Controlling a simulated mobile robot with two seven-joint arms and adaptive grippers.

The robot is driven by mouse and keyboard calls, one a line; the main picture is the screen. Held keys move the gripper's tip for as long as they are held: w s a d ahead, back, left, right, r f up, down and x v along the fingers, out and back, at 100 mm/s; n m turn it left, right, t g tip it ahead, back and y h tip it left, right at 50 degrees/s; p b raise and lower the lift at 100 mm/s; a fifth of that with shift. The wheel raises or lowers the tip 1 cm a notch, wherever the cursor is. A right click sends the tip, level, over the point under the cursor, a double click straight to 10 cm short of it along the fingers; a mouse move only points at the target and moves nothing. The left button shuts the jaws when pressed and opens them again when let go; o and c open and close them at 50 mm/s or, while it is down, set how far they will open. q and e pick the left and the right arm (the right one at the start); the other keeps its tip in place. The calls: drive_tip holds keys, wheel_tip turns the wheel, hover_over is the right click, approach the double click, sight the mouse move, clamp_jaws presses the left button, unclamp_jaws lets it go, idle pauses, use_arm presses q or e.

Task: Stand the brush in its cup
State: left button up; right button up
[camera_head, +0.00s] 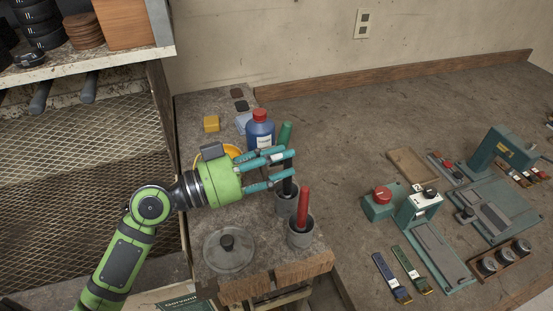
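My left gripper (291,165), green with teal fingers, reaches in from the left over the narrow bench. Its fingers lie above and below a black-handled brush (288,184) in the picture; I cannot tell whether they press on it. The brush is upright, its lower end in or over a grey cup (286,205); the overlap hides its foot. A red-handled brush (303,207) stands in a nearer grey cup (300,237). A green handle (286,134) rises behind the fingers, its lower part hidden. My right gripper is not in view.
A blue bottle with a red cap (260,131) and a yellow round thing (232,151) stand behind my gripper. A round lid with a knob (228,250) lies nearer. Teal machines (421,206) and small tools occupy the right table. A shelf (90,61) stands left.

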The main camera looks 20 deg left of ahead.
use_arm(q)
drive_tip(key=v, duration=1.2)
idle(0.8)
